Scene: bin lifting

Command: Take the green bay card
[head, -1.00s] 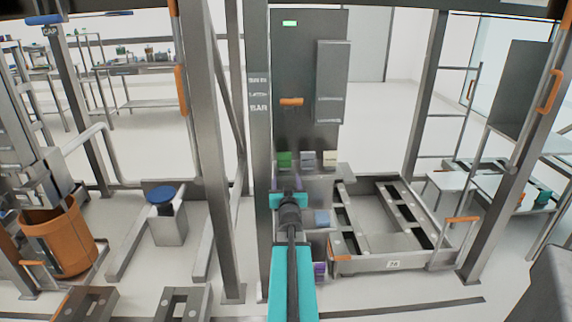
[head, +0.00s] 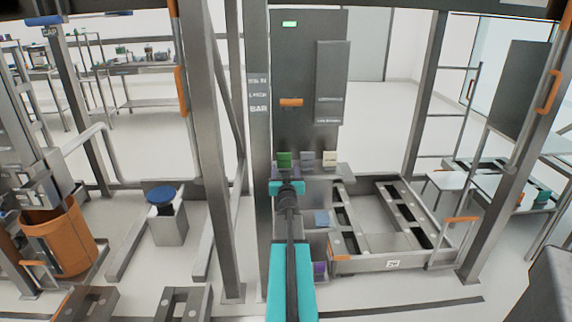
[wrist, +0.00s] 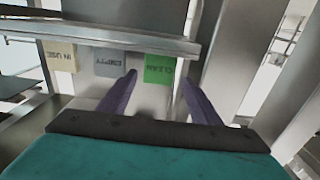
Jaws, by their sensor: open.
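The green bay card (head: 284,160) stands at the left end of a row of cards on a small shelf below the dark panel. In the wrist view the green card (wrist: 159,69) reads "CLEAN", appears upside down, and lies between the lines of my two fingers. My gripper (wrist: 158,88) is open with its purple fingers apart and nothing between them. In the head view my gripper (head: 286,181) is just below and in front of the green card; its fingers are hard to make out there.
A grey card (wrist: 110,63) reading "EMPTY" and a cream card (wrist: 62,56) reading "IN USE" sit beside the green one. A metal shelf edge (wrist: 105,35) runs along the cards. A steel post (head: 259,130) stands close left of my arm, and a low metal frame (head: 390,263) at right.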

